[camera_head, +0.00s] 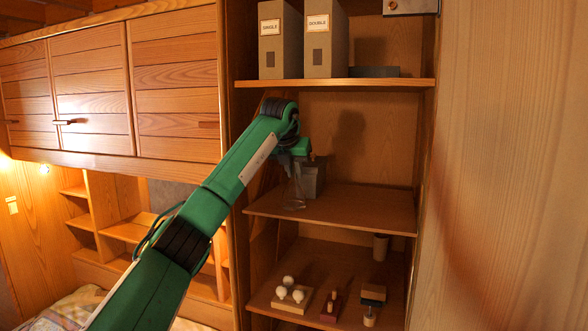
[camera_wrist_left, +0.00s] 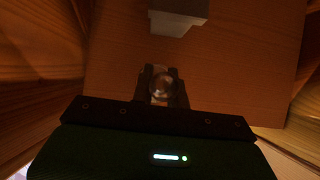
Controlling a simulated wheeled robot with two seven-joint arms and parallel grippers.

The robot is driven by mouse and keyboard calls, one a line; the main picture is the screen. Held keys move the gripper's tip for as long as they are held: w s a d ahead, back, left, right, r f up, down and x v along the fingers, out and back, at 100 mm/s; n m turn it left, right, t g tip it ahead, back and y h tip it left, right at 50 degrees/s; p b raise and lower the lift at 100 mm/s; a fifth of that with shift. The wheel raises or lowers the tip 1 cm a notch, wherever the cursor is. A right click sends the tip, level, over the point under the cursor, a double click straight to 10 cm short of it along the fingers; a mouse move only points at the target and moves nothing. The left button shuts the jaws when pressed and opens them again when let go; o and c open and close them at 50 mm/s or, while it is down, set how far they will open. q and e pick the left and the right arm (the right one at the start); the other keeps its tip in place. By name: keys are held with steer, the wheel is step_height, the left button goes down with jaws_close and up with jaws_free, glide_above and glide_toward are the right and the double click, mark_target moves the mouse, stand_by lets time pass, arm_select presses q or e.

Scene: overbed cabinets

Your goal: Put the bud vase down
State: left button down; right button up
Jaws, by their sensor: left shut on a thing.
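The bud vase (camera_head: 293,194) is clear glass and hangs upright below my left gripper (camera_head: 296,162) at the left part of the middle shelf (camera_head: 350,208). In the left wrist view, the round top of the vase (camera_wrist_left: 161,87) sits between the two dark fingers of the left gripper (camera_wrist_left: 161,84), which is shut on it. The shelf board (camera_wrist_left: 225,85) lies beneath. I cannot tell whether the vase's foot touches the shelf. My right gripper is not in view.
A grey box (camera_head: 314,177) stands just behind the vase and also shows in the wrist view (camera_wrist_left: 178,17). The shelf's middle and right are clear. Two box files (camera_head: 326,45) stand on the shelf above. Small items, including a block with white knobs (camera_head: 291,298), occupy the lower shelf.

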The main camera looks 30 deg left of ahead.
arm_select(q)
steer(key=c, duration=1.4)
jaws_free()
steer(key=shift+f, duration=0.15)
steer(key=shift+o, duration=0.2)
